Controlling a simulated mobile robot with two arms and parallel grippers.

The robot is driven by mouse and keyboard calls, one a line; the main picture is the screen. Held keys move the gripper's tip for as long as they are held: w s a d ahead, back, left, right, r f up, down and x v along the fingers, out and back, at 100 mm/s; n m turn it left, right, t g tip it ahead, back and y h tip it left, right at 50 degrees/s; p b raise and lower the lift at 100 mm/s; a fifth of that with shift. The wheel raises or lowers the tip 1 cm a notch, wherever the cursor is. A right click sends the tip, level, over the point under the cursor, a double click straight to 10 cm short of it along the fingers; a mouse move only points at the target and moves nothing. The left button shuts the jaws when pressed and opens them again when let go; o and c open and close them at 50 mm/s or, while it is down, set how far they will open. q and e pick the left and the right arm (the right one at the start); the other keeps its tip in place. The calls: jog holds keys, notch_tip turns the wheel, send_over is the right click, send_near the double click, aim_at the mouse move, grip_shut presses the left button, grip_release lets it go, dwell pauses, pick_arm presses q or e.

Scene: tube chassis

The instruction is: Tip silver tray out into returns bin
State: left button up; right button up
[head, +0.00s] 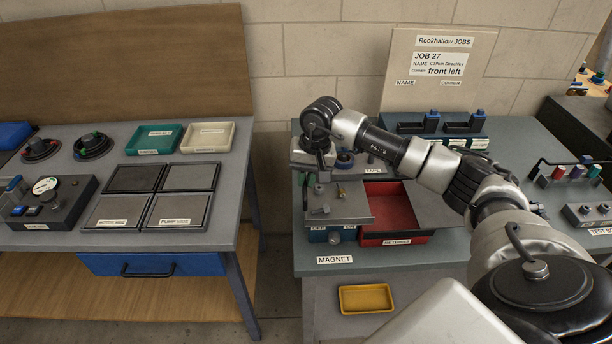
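The silver-grey tray (350,211) sits on a blue unit with knobs, above the MAGNET label, and holds a few small metal parts. The red returns bin (392,239) is directly to its right, labelled RETURNS; the tray's right edge meets or slightly overlaps the bin's left side. My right arm reaches in from the right, over the bin. Its gripper (320,168) points down at the tray's back left area. Its fingers are small and partly hidden, so I cannot tell whether they are open or touch the tray. My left gripper is out of view.
A yellow tray (366,299) lies below the bench's front edge. Behind the bin stand a TAPE-labelled item and blue-black holders (433,122). A sign board (437,68) stands at the back. The left bench (60,240) has several grey pads and green and cream trays.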

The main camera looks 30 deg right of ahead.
grip_shut()
jog(key=shift+s+d+r+y+b, duration=0.2)
jog(key=shift+d+r+y+b, duration=0.25)
jog(key=shift+b, duration=0.65)
jog(key=s+d+r+t+y+b, duration=0.5)
jog(key=d+r+y+b, duration=0.1)
jog(key=b, duration=1.5)
jog(key=shift+s+d+y+b, duration=0.2)
jog(key=shift+d+y+b, duration=0.15)
jog(key=shift+d+y, duration=0.75)
jog(key=shift+d+h, duration=0.2)
jog(key=shift+h, duration=0.05)
jog(key=o, duration=0.6)
grip_release()
jog(key=shift+f, duration=0.1)
jog(key=shift+o, duration=0.2)
